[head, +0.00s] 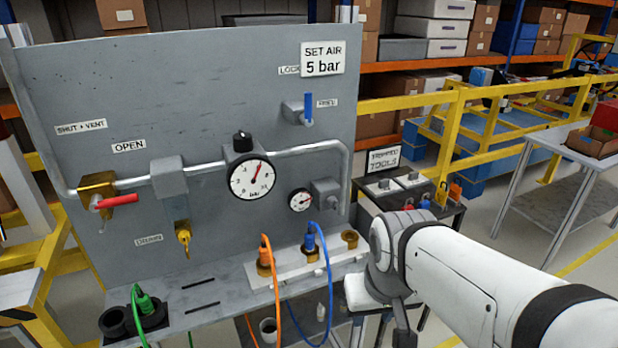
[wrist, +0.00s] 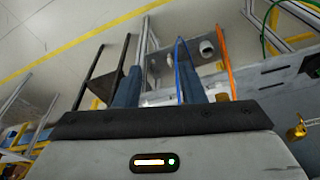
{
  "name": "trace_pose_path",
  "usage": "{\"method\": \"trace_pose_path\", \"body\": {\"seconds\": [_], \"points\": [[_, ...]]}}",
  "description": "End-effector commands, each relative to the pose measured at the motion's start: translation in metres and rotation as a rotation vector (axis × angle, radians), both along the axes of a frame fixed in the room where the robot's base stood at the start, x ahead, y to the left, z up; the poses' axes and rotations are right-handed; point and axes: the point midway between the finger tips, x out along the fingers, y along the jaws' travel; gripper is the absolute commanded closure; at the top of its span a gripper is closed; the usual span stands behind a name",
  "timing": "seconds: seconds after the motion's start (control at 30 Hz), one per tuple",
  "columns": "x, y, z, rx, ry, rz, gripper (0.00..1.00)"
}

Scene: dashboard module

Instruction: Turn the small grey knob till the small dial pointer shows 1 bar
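The grey panel (head: 120,95) carries a small dial (head: 300,200) at its lower right. Its red pointer tilts right and slightly up; its scale is too small to read. Right of it sits a small grey box with the small grey knob (head: 331,201) on its front. My gripper is to the right of and below the knob in the head view, apart from it, its fingertips hard to make out there. In the wrist view my gripper (wrist: 158,72) has its two blue-grey fingers spread with nothing gripped. The knob and small dial do not show clearly in the wrist view.
A larger dial (head: 251,179) with a black knob (head: 242,141) is left of the small dial. A blue hose (head: 325,275) and an orange hose (head: 273,285) rise from the shelf below. A tool stand (head: 400,185) is at right. A blue lever (head: 308,108) is above.

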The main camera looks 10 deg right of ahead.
Motion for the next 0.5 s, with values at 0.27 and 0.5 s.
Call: {"method": "trace_pose_path", "body": {"seconds": [0.27, 0.5], "points": [[0.001, 0.0, 0.0, -0.001, -0.002, 0.0, 0.58], [0.056, -0.022, -0.008, -0.047, -0.134, -0.013, 0.51]]}}
